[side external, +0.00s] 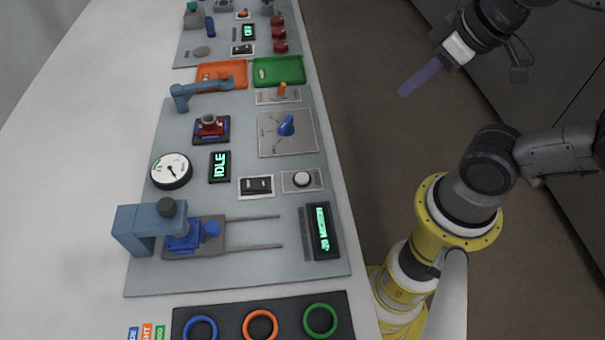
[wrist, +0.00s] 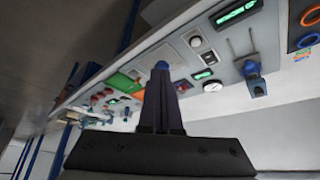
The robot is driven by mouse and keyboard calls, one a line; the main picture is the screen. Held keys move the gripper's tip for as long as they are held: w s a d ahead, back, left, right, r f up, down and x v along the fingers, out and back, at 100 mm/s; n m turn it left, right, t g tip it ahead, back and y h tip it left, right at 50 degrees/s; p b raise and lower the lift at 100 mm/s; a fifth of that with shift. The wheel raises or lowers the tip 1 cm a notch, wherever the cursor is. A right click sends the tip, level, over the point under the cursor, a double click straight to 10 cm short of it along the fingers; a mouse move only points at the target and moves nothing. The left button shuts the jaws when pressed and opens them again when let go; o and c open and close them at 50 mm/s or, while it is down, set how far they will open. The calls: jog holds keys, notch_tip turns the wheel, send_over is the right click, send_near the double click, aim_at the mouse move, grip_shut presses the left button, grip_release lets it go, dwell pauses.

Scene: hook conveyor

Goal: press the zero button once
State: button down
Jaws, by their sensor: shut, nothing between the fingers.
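A round white push button (side external: 302,179) sits on a small square plate on the grey panel, right of a black rocker switch. It also shows in the wrist view (wrist: 195,41). No lettering on it can be read, so I cannot confirm that it is the zero button. My gripper (side external: 405,92) is shut and empty, out over the floor beyond the bench's right edge, well apart from the button. In the wrist view the closed fingers (wrist: 161,70) point toward the panel, with the button to their upper right.
Near the button are the rocker switch (side external: 257,186), a blue selector knob (side external: 287,126), an IDLE display (side external: 220,166), a dial gauge (side external: 171,170) and a lit display (side external: 322,230). A blue clamp-like device (side external: 140,222) stands at front left. Orange (side external: 234,70) and green trays (side external: 290,70) lie farther back.

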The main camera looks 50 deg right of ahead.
dwell(0.4)
jog(key=m+t+y, duration=0.3)
jog(key=m, duration=0.2)
send_over(307, 179)
notch_tip(307, 179, down, 12)
jog(key=shift+r, duration=0.1)
jog(key=shift+f, duration=4.4)
